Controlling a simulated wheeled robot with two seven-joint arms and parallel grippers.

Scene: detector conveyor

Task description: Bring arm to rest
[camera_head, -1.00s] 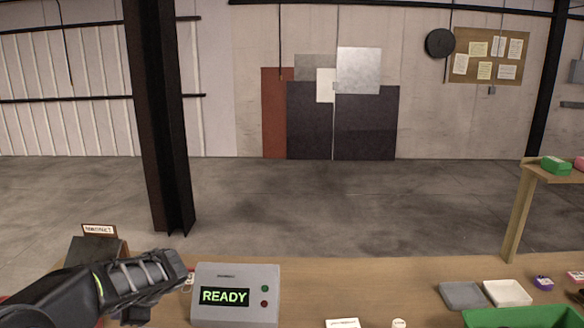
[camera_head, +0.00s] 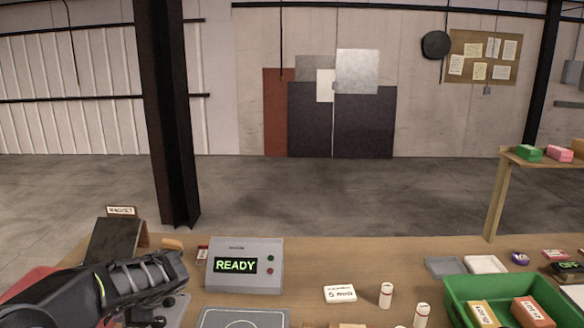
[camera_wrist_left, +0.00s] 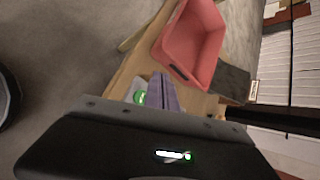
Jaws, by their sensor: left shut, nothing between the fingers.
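My left arm comes in from the lower left in the head view. My left gripper (camera_head: 165,290) is over the left part of the wooden table, just left of the grey box with the READY display (camera_head: 236,265). In the left wrist view its fingers (camera_wrist_left: 162,95) are together with nothing between them. My right arm and gripper do not show in either view.
A red bin shows in the left wrist view (camera_wrist_left: 192,48). A dark sloped stand (camera_head: 113,241) is behind my left arm. A green bin (camera_head: 460,300) holding labelled boxes is at right.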

